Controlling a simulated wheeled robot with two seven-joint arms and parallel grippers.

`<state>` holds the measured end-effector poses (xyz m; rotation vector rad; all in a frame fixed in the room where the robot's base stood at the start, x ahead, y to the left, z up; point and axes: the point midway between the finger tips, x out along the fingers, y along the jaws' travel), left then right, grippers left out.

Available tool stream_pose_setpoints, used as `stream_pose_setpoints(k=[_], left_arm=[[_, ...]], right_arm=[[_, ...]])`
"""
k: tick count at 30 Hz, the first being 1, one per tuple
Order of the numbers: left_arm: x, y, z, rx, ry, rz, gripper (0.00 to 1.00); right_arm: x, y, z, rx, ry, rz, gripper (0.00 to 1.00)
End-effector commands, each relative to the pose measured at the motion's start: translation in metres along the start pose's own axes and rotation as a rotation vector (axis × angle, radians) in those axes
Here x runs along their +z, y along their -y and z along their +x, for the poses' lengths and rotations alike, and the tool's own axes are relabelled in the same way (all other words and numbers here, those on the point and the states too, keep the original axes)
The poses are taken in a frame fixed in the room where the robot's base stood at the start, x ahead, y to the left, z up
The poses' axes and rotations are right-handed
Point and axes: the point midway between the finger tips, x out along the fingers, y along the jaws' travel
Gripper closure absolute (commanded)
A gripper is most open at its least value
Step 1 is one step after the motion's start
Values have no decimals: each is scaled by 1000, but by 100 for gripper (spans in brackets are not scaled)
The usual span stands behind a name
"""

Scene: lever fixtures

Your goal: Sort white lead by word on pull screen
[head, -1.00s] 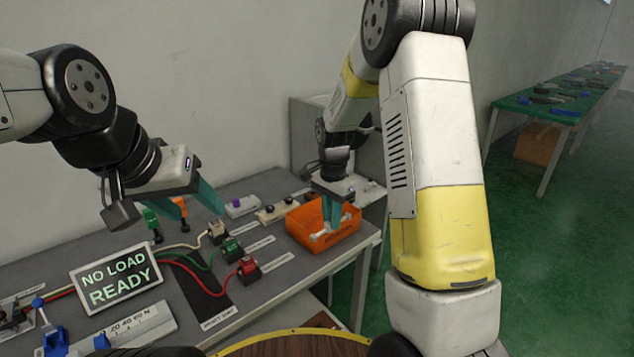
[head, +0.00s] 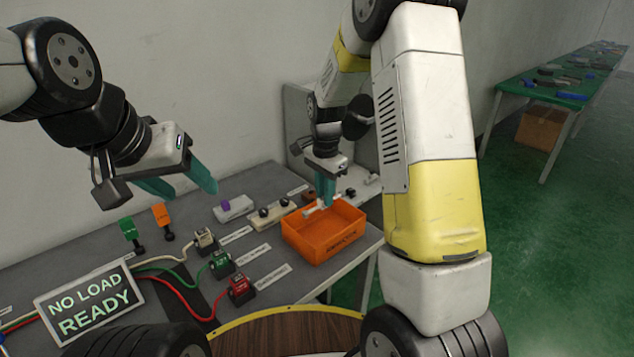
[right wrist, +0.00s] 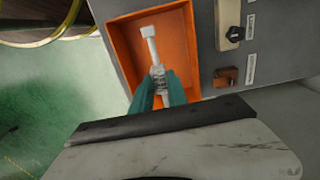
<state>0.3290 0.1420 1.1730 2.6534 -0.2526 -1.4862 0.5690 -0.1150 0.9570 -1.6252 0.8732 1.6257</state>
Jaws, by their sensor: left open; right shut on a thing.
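The screen (head: 90,303) stands at the left and reads "NO LOAD READY". My right gripper (head: 326,203) is shut on a short white piece (head: 314,210), which looks like the white lead, at the back of the orange bin (head: 323,238). In the right wrist view the white piece (right wrist: 152,48) points away from the fingertips (right wrist: 160,82) over the orange bin (right wrist: 125,45). Whether it touches the bin is unclear. My left gripper (head: 182,190) is open and empty above the bench, behind the screen.
Cream (head: 205,239), green (head: 221,263) and red (head: 240,288) plug blocks with cables stand in a row on the grey bench (head: 290,285), left of the bin. Green (head: 129,229) and orange (head: 161,216) tags stand behind them. Small switch boxes (head: 233,207) sit at the back.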

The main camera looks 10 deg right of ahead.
Motion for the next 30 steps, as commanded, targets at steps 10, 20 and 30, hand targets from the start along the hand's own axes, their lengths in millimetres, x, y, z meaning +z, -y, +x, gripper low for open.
stream_pose_setpoints(k=[10,20,30], left_arm=[[0,0,0,0,0,0,44],[0,0,0,0,0,0,44],[0,0,0,0,0,0,44]], right_arm=[[0,0,16,2,0,0,100],[0,0,36,1,0,-1,100],[0,0,36,0,0,0,100]])
